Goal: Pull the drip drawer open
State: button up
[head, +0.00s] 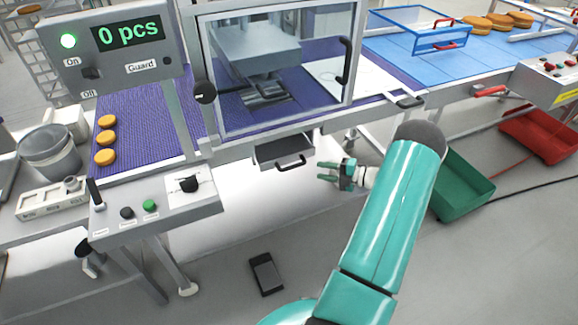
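The drip drawer (277,151) is a dark grey drawer under the belt frame, below the clear guard box. Its black handle (291,161) is on its front. How far it stands out of the frame is hard to tell. My gripper (328,172) is to the right of the handle and a little lower, apart from it, with its fingers pointing left. The fingers look spread, with nothing between them.
The clear guard box (272,75) with a black handle stands above the drawer. A control box (155,205) with knobs is at left. A green bin (462,185) and red bin (540,138) are on the floor at right. A dark pedal-like block (266,274) lies on the floor.

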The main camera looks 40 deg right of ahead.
aim_at(293, 166)
jog(key=x, duration=1.2)
jog(key=shift+f, duration=0.1)
grip_shut()
